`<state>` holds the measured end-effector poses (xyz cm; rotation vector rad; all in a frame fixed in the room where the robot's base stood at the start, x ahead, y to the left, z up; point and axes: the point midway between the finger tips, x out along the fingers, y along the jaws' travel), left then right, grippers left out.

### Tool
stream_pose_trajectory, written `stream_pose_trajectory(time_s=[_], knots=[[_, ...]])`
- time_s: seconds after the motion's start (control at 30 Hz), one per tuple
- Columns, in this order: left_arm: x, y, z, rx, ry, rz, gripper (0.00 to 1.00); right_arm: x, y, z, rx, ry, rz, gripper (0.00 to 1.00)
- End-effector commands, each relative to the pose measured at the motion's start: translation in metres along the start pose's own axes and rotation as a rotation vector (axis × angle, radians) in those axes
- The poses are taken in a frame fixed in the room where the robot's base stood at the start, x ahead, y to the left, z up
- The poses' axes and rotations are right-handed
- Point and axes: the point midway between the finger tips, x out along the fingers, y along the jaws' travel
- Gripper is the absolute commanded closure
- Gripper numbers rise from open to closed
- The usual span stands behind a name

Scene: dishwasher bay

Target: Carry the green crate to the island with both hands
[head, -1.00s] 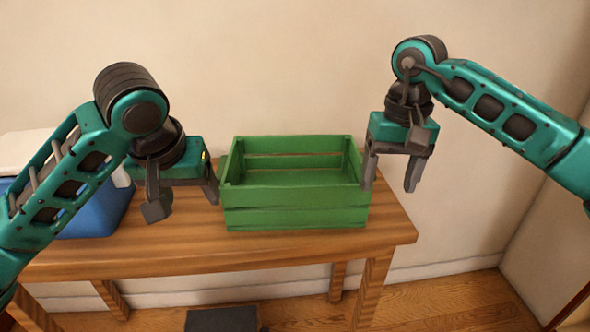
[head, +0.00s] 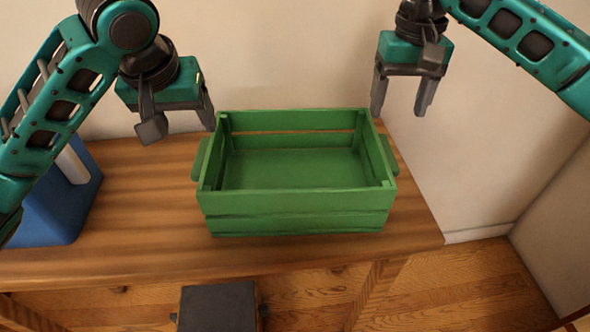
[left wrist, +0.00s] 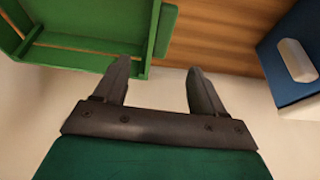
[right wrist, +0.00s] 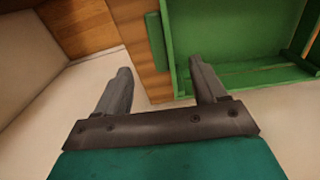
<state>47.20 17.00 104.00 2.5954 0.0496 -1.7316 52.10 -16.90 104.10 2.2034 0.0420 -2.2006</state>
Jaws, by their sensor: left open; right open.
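The green crate (head: 295,215) stands upright on the wooden table, open at the top and empty, with a small handle block on each short side. My left gripper (head: 182,128) is open and empty, above and behind the crate's left end. In the left wrist view the crate (left wrist: 82,55) and its handle (left wrist: 166,30) lie beyond the fingers (left wrist: 160,82). My right gripper (head: 402,98) is open and empty, above and behind the crate's right end. In the right wrist view the crate (right wrist: 225,45) and its handle (right wrist: 155,40) lie beyond the fingers (right wrist: 160,85). Neither gripper touches the crate.
The wooden table (head: 130,220) has bare room left of the crate and a narrow strip at its right. A blue container (head: 60,205) stands at the table's left. A wall is close behind. A dark box-like object (head: 217,308) is low in front of the table. No island is identifiable.

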Motion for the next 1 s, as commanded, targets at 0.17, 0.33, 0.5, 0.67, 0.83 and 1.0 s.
stream_pose_trajectory(time_s=[0.17,0.33,0.5,0.67,0.83,1.0], knots=[[0.012,0.0,0.0,-0.001,-0.004,0.0,0.3,0.013,0.0,0.001,0.0,-0.004,0.0,0.3],[0.041,-0.001,0.001,-0.002,-0.006,-0.002,0.3,0.042,0.0,0.001,0.0,-0.006,0.0,0.3],[0.075,-0.001,0.001,-0.001,-0.005,-0.003,0.3,0.076,0.0,0.001,0.0,-0.005,-0.001,0.3],[0.103,-0.001,0.001,-0.001,-0.004,-0.003,0.3,0.103,0.0,0.001,0.0,-0.004,-0.001,0.3],[0.121,0.0,0.0,0.0,-0.002,-0.001,0.3,0.121,-0.001,0.001,-0.001,-0.002,-0.001,0.3],[0.129,0.0,0.0,0.0,0.0,0.0,0.3,0.129,-0.001,0.0,-0.001,0.001,-0.001,0.3]])
